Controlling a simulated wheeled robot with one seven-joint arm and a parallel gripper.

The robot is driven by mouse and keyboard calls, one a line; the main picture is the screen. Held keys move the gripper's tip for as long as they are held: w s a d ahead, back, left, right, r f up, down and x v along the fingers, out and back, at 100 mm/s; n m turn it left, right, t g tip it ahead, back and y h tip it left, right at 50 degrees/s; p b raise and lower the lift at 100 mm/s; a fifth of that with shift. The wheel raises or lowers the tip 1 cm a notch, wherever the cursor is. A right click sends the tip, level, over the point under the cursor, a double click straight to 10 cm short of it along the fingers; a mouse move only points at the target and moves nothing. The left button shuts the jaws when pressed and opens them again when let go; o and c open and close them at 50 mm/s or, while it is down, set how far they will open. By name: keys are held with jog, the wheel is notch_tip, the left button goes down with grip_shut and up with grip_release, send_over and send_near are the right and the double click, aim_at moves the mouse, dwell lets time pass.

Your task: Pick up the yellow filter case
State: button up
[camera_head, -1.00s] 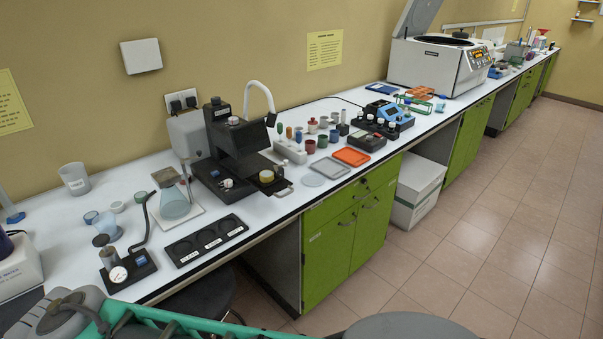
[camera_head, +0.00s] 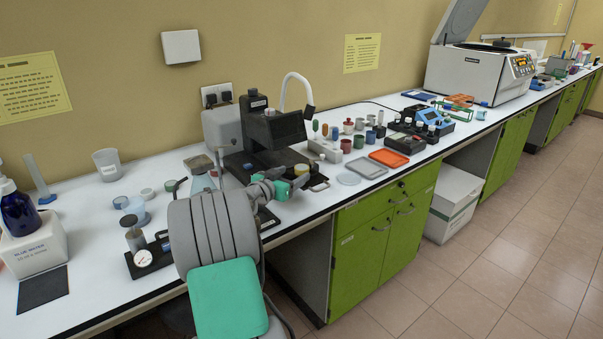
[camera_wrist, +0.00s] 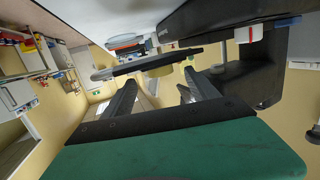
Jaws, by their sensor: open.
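The yellow filter case (camera_head: 301,169) is a small round yellow piece at the front of the black press-like device (camera_head: 270,128) in the head view. In the wrist view, which is upside down, a yellowish round piece (camera_wrist: 161,71) shows beyond the fingers, partly behind a dark plate; it looks like the case. My gripper (camera_head: 290,185) is just in front of the case in the head view, its fingertips small there. In the wrist view my gripper (camera_wrist: 162,82) has its two dark fingers spread apart, with nothing held between them. Contact with the case cannot be told.
A grey tray (camera_head: 367,168) and an orange tray (camera_head: 389,158) lie right of the device. Several small cups and bottles stand behind them. A white-capped beaker area and a gauge stand (camera_head: 143,257) are on the left. My arm hides the bench's front middle.

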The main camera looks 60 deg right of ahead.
aim_at(298, 170)
jog(key=d, duration=0.3)
jog(key=d+p, duration=0.1)
jog(key=shift+s+d+f, duration=0.15)
jog(key=shift+s+d, duration=0.1)
jog(key=shift+d, duration=0.15)
jog(key=shift+a, duration=0.1)
jog(key=c, duration=1.4)
jog(key=shift+w, duration=0.1)
